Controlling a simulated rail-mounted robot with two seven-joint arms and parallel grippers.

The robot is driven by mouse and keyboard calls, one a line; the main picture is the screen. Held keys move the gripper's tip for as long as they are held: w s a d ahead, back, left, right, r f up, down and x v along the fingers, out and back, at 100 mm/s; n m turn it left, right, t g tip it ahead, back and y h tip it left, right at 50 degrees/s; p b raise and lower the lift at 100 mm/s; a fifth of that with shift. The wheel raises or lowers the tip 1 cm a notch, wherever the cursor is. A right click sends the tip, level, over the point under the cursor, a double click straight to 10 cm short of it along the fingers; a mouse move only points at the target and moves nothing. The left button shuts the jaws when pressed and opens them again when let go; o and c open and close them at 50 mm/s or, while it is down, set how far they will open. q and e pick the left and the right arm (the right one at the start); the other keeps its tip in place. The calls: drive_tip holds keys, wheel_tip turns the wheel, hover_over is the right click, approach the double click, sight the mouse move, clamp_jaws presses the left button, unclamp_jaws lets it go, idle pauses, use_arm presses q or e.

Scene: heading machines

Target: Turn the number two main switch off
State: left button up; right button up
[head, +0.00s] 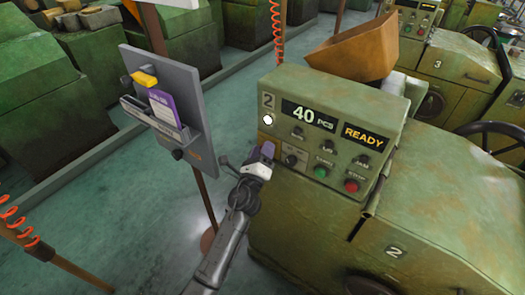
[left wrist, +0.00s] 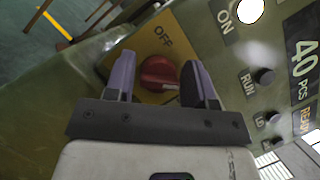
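Machine number two (head: 310,215) is the green one with a "2" at the panel's upper left. Its main switch, a red rotary knob (left wrist: 159,73) on a yellow plate (left wrist: 148,38) marked "OFF", shows in the left wrist view. A pale mark shows near the knob's lower right edge; I cannot tell its exact setting. My left gripper (left wrist: 160,66) is open, with one purple-grey finger on each side of the knob and visible gaps between. In the head view the left gripper (head: 264,154) is at the panel's left edge and hides the switch. My right gripper is not in view.
The white "ON" lamp (head: 267,119) is lit, and the display (head: 309,115) reads "40 PCS" beside "READY". Green (head: 320,171) and red (head: 351,185) buttons sit lower on the panel. A grey board (head: 190,105) on a post stands left of my arm.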

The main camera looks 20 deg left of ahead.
use_arm(q)
drive_tip(key=c, duration=0.6)
drive_tip(key=n+g+y+p, duration=0.1)
drive_tip(key=n+p, duration=0.1)
drive_tip(key=n, duration=0.1)
drive_tip(key=shift+r+p, duration=0.2)
drive_tip(key=shift+p, duration=0.15)
drive_tip(key=n+g+p, duration=0.2)
drive_tip(key=n+p, duration=0.4)
drive_tip(key=n+g+p, duration=0.2)
drive_tip(key=n+p, duration=0.3)
drive_tip(key=p, duration=0.2)
drive_tip(key=shift+n+p, duration=0.3)
drive_tip(key=shift+n, duration=0.1)
drive_tip(key=n+g+h+p, duration=0.1)
drive_tip(key=n+p, duration=0.1)
drive_tip(key=shift+f+p, duration=0.2)
drive_tip(key=shift+p, duration=0.1)
drive_tip(key=shift+f, duration=0.1)
drive_tip(key=o, duration=0.9)
